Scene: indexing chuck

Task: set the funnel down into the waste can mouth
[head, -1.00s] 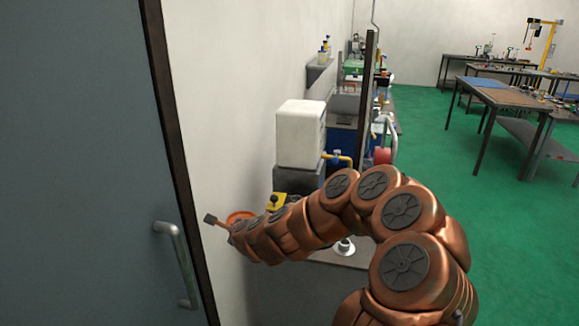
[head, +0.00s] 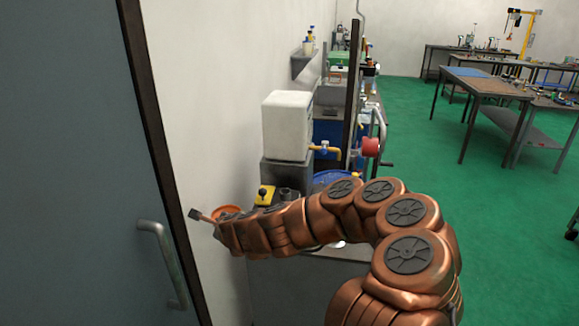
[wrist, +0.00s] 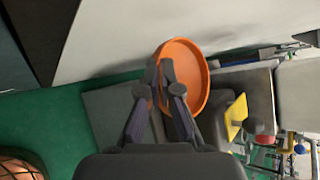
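The orange funnel (wrist: 186,65) is a round, shallow-looking bowl in the wrist view. My gripper (wrist: 162,78) has its two fingers close together at the funnel's left side, shut on its edge. The funnel is held up near the pale wall. In the head view a bit of the funnel (head: 228,211) shows behind my wrist, at the far end of my arm. My fingers are mostly hidden there. I cannot pick out the waste can mouth for sure in either view.
A grey door (head: 70,160) with a bar handle (head: 162,262) is at the left. Beyond my arm stand a white tank (head: 287,126) with a yellow tap (head: 325,147), a yellow box (head: 265,195) and a blue round object (head: 328,179). Green floor (head: 420,130) is open at right.

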